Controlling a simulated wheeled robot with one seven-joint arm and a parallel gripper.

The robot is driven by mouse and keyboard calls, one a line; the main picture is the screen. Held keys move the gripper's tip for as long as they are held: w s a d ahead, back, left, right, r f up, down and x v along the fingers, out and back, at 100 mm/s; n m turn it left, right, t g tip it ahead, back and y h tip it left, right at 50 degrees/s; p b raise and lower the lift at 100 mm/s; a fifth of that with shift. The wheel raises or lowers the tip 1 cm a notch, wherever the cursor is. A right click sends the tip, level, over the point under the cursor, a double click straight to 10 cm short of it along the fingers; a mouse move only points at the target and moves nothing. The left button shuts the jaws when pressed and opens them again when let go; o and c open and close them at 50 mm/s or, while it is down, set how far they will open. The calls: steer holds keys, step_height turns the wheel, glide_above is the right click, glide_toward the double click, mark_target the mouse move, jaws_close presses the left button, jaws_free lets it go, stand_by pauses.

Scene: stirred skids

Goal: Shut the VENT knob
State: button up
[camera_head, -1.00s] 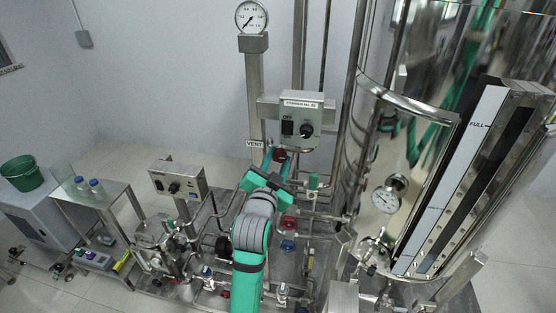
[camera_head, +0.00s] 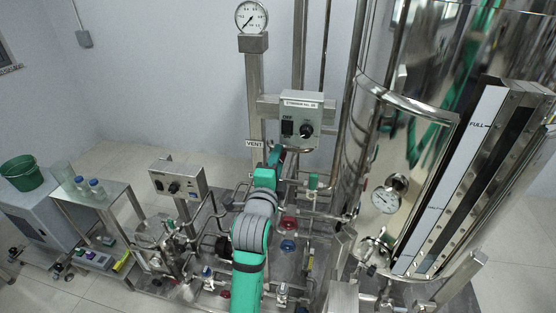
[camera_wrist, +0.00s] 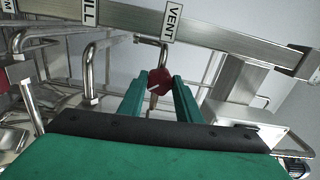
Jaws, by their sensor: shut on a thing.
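The VENT knob (camera_wrist: 159,79) is dark red with a white pointer line. It sits between my fingertips in the wrist view, and the pointer is tilted. My gripper (camera_wrist: 160,88) has green fingers, one on each side of the knob, and is shut on it. In the head view my gripper (camera_head: 275,157) reaches up to the pipe below the control box and hides the knob. The VENT label (camera_head: 255,143) is on the post to the left; it also shows above the knob in the wrist view (camera_wrist: 173,21).
The control box (camera_head: 302,120) is just above my gripper. A green valve handle (camera_head: 313,180) is to the right, with a red knob (camera_head: 288,223) and a blue knob (camera_head: 287,246) lower down. The steel tank (camera_head: 400,170) stands right. Pipes crowd the area.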

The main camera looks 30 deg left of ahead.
steer(key=m, duration=0.7)
steer(key=shift+d+m, duration=0.1)
steer(key=shift+m, duration=0.3)
steer(key=shift+w+m, duration=0.1)
steer(key=shift+m, duration=0.2)
steer(key=shift+f, duration=0.1)
steer(key=o, duration=1)
steer(key=shift+o, duration=0.2)
steer(key=shift+s, duration=0.2)
